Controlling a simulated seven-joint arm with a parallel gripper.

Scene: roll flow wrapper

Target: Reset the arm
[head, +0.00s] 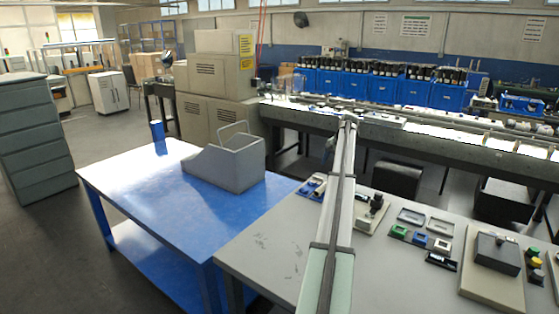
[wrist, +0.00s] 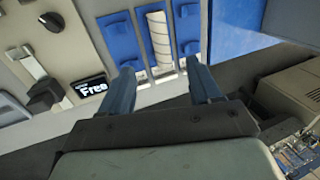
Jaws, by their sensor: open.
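My gripper (wrist: 162,86) shows in the wrist view with its two dark fingers spread apart and nothing between them. Beyond the fingertips is a small blue panel (wrist: 121,38) with slots, one of them holding a white, ribbed cylinder (wrist: 159,40). I cannot tell whether the fingers touch the panel. In the head view my arm (head: 338,205) stretches from the bottom edge up over the grey table. The gripper's fingers cannot be made out in that view.
The grey table (head: 262,240) carries a blue-and-white panel (head: 312,187), control boxes and a black box (head: 497,254). A long conveyor (head: 440,140) runs behind.

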